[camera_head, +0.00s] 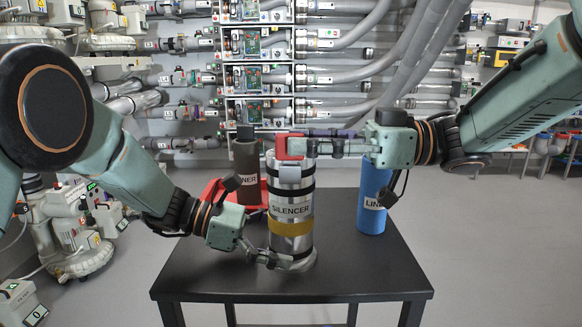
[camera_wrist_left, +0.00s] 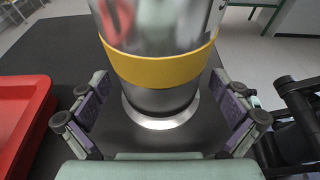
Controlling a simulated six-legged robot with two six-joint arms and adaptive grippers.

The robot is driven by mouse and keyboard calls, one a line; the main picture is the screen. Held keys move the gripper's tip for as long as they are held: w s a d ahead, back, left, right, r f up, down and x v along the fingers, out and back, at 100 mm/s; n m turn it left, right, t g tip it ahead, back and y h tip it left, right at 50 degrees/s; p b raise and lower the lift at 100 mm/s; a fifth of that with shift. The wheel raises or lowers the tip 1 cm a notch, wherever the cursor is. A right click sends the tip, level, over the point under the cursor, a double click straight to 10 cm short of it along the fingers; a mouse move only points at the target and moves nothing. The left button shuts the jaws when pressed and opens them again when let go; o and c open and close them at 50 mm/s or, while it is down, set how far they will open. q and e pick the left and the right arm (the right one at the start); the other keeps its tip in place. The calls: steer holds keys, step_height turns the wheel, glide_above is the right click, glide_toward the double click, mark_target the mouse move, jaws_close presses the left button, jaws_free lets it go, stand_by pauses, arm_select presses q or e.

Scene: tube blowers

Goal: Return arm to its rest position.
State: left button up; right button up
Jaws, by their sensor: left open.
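The silencer (camera_head: 292,225), a metal cylinder with black bands and a yellow band, stands upright on the dark table (camera_head: 350,276). My left gripper (camera_head: 282,259) is low at its front. In the left wrist view, my left gripper's fingers (camera_wrist_left: 165,112) are open, one on each side of the silencer's lower part (camera_wrist_left: 158,68), with gaps to it. My right gripper (camera_head: 308,147) reaches in from the right at the silencer's top, beside a red piece (camera_head: 290,148). Whether its fingers are closed on that piece is unclear.
A dark grey liner (camera_head: 246,160) stands behind left by a red tray (camera_head: 219,191), also in the left wrist view (camera_wrist_left: 24,112). A blue liner (camera_head: 371,188) stands at right, close under my right gripper. The table's front right is clear. Machines and hoses fill the background.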

mark_target(286, 159)
steer(key=a, duration=0.3)
steer(key=shift+a, duration=0.15)
steer(key=n, duration=0.3)
steer(key=shift+s+d, duration=0.35)
steer(key=shift+s+a+f+n, duration=0.15)
steer(key=shift+n, duration=0.65)
